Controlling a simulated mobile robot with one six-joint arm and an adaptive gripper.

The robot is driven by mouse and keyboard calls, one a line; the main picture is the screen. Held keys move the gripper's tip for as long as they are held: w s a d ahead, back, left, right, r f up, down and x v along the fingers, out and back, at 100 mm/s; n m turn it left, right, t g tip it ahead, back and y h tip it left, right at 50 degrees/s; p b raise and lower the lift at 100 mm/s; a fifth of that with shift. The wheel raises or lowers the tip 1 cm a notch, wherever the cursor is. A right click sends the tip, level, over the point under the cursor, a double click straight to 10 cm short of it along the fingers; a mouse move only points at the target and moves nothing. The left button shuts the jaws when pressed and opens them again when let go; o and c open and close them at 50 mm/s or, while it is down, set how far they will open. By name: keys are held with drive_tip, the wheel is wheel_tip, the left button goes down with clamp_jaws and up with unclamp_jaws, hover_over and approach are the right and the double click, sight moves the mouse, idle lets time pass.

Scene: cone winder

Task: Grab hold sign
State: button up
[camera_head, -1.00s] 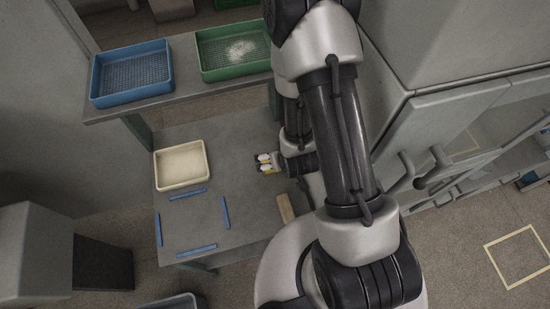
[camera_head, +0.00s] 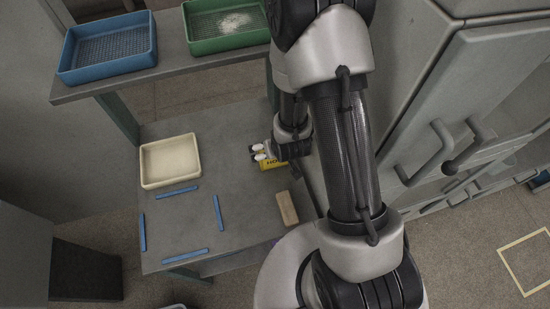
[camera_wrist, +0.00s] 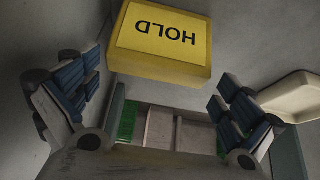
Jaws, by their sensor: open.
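The hold sign (camera_head: 272,164) is a yellow block with black lettering on the grey table, partly covered by my gripper (camera_head: 257,152) in the head view. In the wrist view the sign (camera_wrist: 160,45) lies upside down, just beyond and between the fingertips. My gripper (camera_wrist: 160,82) is open and empty, with one blue-padded finger left of the sign and one to its right. I see a gap between the sign and each finger; contact is not visible.
A cream tray (camera_head: 146,174) is on the table left of the sign. A wooden block (camera_head: 287,208) lies nearer the front. Blue strips (camera_head: 217,213) outline a bare rectangle. Blue (camera_head: 77,76) and green (camera_head: 204,46) trays stand on the shelf behind. Grey cabinets (camera_head: 430,110) rise at right.

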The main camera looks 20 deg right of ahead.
drive_tip(key=b+x, duration=0.1)
drive_tip(key=x, duration=0.5)
drive_tip(key=shift+s+d+f+b, duration=0.1)
drive_tip(key=shift+s+d+b, duration=0.05)
drive_tip(key=shift+b, duration=0.2)
drive_tip(key=shift+c, duration=0.2)
drive_tip(key=c, duration=0.8)
